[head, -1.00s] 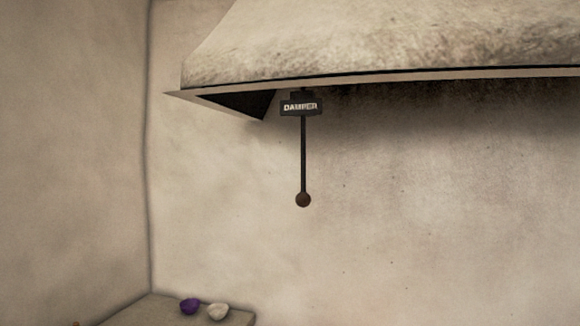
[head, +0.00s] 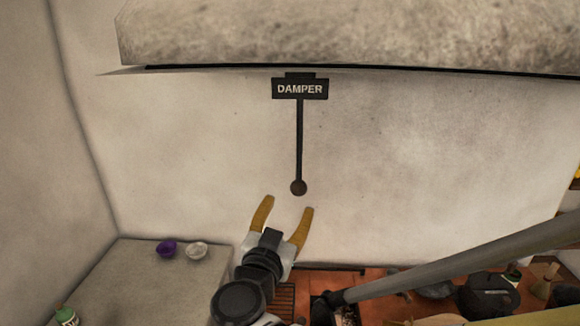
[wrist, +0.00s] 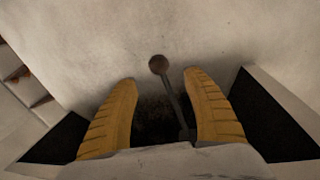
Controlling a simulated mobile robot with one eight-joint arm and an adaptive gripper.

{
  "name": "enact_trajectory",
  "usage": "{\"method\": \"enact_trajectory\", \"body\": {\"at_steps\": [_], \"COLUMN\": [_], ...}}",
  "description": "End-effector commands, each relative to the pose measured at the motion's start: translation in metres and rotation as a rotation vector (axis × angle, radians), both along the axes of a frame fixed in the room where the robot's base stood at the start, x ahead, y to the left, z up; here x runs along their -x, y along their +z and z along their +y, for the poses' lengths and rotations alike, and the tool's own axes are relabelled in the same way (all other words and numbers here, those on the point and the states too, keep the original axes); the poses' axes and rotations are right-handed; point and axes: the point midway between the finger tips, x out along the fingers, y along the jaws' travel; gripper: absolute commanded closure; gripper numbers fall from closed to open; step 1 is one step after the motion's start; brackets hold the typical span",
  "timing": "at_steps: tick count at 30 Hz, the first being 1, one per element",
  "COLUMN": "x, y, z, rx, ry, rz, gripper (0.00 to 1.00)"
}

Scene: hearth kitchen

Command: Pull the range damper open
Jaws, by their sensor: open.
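The damper pull is a dark rod (head: 299,140) hanging straight down from under the hood, with a brown ball knob (head: 298,187) at its lower end. A black sign reading DAMPER (head: 300,89) is at its top. My gripper (head: 288,204) is open and empty, with two yellow fingers pointing up just below the knob in the head view. In the wrist view the knob (wrist: 158,64) shows beyond and between the fingertips of my gripper (wrist: 164,76). The rod (wrist: 178,110) runs back between the fingers. Neither finger visibly touches the knob.
The range hood (head: 350,35) overhangs the top. A stone counter (head: 140,275) at left holds a purple bowl (head: 167,248) and a white bowl (head: 197,250). A black pot (head: 488,295) stands on the orange surface at lower right. The wall around the knob is clear.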

Motion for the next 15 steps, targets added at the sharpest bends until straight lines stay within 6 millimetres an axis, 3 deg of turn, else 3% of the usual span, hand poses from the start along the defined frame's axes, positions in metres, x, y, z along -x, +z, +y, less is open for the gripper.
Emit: {"method": "enact_trajectory", "body": {"at_steps": [9, 15], "x": [-0.062, -0.086], "y": [-0.001, 0.0], "z": [-0.016, -0.021], "rx": [0.001, 0.001], "ry": [-0.005, -0.003], "rz": [0.002, 0.003], "gripper": [0.42, 0.42]}}
